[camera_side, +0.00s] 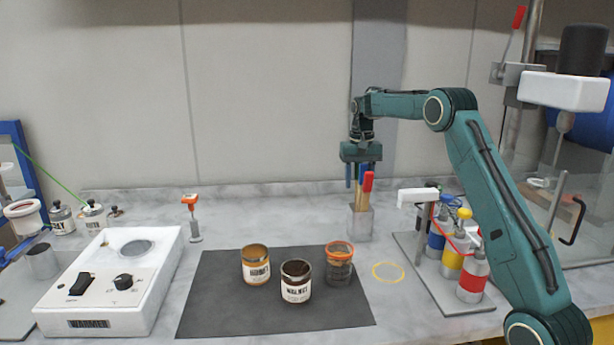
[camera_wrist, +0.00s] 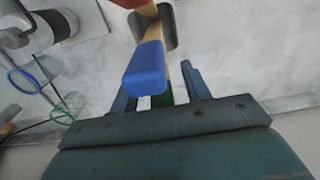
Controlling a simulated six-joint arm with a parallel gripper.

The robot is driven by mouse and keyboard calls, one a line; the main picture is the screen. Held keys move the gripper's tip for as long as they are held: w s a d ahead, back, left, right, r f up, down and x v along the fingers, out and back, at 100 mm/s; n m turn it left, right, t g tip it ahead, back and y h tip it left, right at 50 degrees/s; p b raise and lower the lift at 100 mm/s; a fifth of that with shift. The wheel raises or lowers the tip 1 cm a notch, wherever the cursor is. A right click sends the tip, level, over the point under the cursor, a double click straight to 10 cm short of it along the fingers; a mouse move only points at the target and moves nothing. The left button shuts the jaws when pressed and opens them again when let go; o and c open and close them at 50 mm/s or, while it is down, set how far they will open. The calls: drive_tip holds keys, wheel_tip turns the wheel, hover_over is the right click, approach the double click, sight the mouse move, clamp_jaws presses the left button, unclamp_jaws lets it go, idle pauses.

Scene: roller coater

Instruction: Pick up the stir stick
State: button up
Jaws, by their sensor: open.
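Wooden stir sticks with coloured ends stand in a small clear holder (camera_side: 359,224). A red-ended stick (camera_side: 367,183) and a blue-ended stick (camera_side: 361,173) show in the side view. In the wrist view the blue-ended stick (camera_wrist: 147,68) lies large in front of the fingers, with a green end (camera_wrist: 162,98) beside it and a red end (camera_wrist: 130,3) at the top edge. My gripper (camera_side: 360,175) points down over the holder, open, its fingers around the stick tops. In the wrist view my gripper (camera_wrist: 158,88) has a finger on either side of the sticks. Contact cannot be told.
A dark mat (camera_side: 215,300) holds two labelled jars, Honey (camera_side: 256,268) and Walnut (camera_side: 296,286), and an orange-rimmed cup (camera_side: 339,268). A rack of coloured bottles (camera_side: 450,262) stands right of the holder. A white warmer (camera_side: 112,280) is at left.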

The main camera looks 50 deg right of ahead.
clamp_jaws()
drive_tip(key=shift+r, duration=0.1)
drive_tip(key=shift+r, duration=4.95)
